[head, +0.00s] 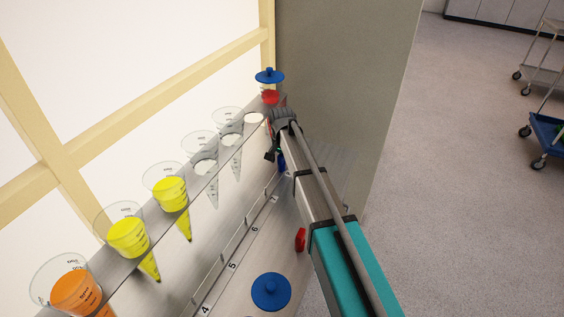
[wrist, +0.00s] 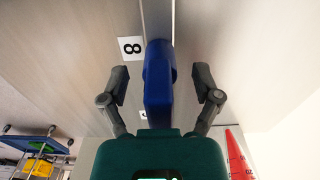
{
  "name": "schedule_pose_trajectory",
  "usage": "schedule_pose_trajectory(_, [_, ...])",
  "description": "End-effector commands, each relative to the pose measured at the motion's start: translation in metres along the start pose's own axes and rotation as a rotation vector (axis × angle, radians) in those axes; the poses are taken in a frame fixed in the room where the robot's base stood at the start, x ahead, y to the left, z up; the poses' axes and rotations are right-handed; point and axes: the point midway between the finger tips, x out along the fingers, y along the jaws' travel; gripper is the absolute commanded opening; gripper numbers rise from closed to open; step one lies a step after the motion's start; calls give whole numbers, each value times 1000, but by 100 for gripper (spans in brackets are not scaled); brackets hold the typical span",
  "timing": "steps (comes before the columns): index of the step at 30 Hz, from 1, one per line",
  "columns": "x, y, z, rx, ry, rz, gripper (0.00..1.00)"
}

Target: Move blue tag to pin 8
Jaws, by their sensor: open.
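The blue tag (wrist: 158,85) is in the wrist view, between the two fingers of my open gripper (wrist: 160,76). A gap shows on each side of the tag, so neither finger touches it. Its far end meets a thin rail, beside a white label with an 8 (wrist: 131,48). The pin itself is hidden behind the tag. In the head view my gripper (head: 283,122) is at the far end of the shelf, and a small dark blue patch (head: 281,160) below it may be the tag.
A rack (head: 142,262) on the left holds several cone cups with orange, yellow and clear contents. A red cone (wrist: 237,150) stands close to my gripper's right side. Labels 4, 5 and 6 run along the lower ledge. Blue knobbed discs (head: 271,291) and a red piece (head: 300,240) are nearby.

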Motion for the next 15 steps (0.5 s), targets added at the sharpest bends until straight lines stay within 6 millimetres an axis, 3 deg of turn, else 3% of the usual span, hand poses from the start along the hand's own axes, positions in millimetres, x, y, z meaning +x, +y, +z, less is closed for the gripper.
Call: schedule_pose_trajectory(15, [-13, 0, 0, 0, 0, 0, 82])
